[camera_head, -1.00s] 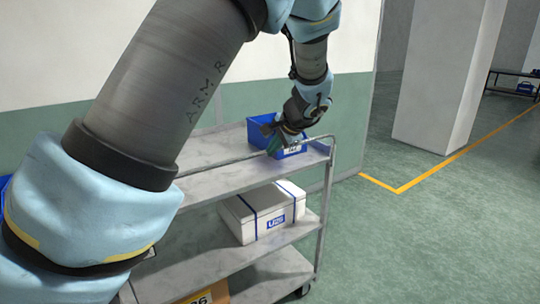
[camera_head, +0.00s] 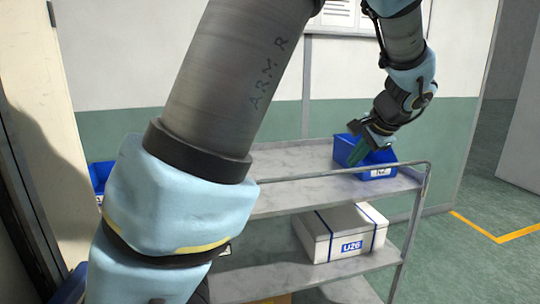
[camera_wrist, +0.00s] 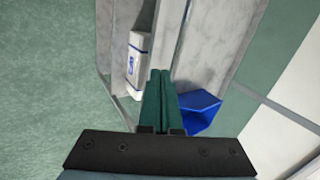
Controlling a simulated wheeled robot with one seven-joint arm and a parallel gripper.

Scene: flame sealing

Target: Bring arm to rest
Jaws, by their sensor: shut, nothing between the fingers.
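My arm spans the head view, and my gripper (camera_head: 362,157) hangs at its end over the right end of the cart's top shelf. In the head view it is in front of a blue bin (camera_head: 383,172) on that shelf. In the wrist view the green fingers of my gripper (camera_wrist: 159,76) lie together with nothing between them. The blue bin (camera_wrist: 200,108) shows just right of the fingers there. I cannot tell whether the fingers touch the bin.
A grey cart (camera_head: 290,160) with several shelves stands against the wall. A white box with blue straps (camera_head: 343,234) sits on its middle shelf. The cart's raised end rail (camera_head: 424,178) is close to my gripper. Open green floor (camera_head: 474,200) lies to the right.

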